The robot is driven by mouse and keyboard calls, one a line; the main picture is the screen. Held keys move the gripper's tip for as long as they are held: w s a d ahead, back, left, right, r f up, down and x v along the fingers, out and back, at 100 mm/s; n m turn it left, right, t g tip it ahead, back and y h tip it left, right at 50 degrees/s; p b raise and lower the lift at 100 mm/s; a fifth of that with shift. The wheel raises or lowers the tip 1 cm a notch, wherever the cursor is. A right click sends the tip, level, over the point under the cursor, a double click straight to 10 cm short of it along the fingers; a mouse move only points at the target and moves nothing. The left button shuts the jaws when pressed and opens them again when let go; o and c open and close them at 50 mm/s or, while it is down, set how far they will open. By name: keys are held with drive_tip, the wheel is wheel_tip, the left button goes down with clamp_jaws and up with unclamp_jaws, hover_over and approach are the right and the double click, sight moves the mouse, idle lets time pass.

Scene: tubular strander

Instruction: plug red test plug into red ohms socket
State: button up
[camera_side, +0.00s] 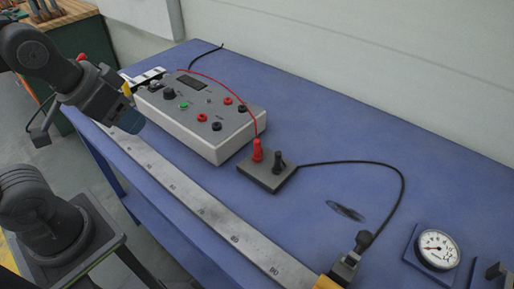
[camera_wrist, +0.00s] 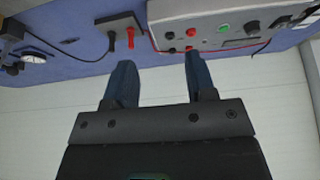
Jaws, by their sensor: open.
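The red test plug (camera_side: 257,151) stands upright in a dark holder block (camera_side: 284,181), beside a black plug (camera_side: 279,160). It also shows in the wrist view (camera_wrist: 131,38). The grey-white meter box (camera_side: 192,143) carries two red sockets, one farther back (camera_side: 228,101) and one nearer the front (camera_side: 202,118), each paired with a black socket. The labels are too small to read, so I cannot tell which is ohms. My gripper (camera_wrist: 158,62) is open and empty, with blue fingers apart. In the side view it hangs near the meter's left end, away from the red plug.
A red lead arches over the meter to the red plug. A black lead (camera_side: 403,185) loops to a clamp (camera_side: 346,268) at the front. A steel ruler (camera_side: 190,200) lies along the table's front edge. A dial gauge (camera_side: 438,250) stands right. Blue table (camera_side: 330,130) behind the holder is clear.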

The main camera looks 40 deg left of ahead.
drive_tip(key=shift+c, duration=0.2)
drive_tip(key=n+g, duration=0.6)
drive_tip(key=n, duration=0.7)
hover_over(257, 140)
wheel_tip(257, 140, down, 6)
wheel_tip(257, 140, down, 13)
drive_tip(key=shift+r, duration=0.15)
clamp_jaws()
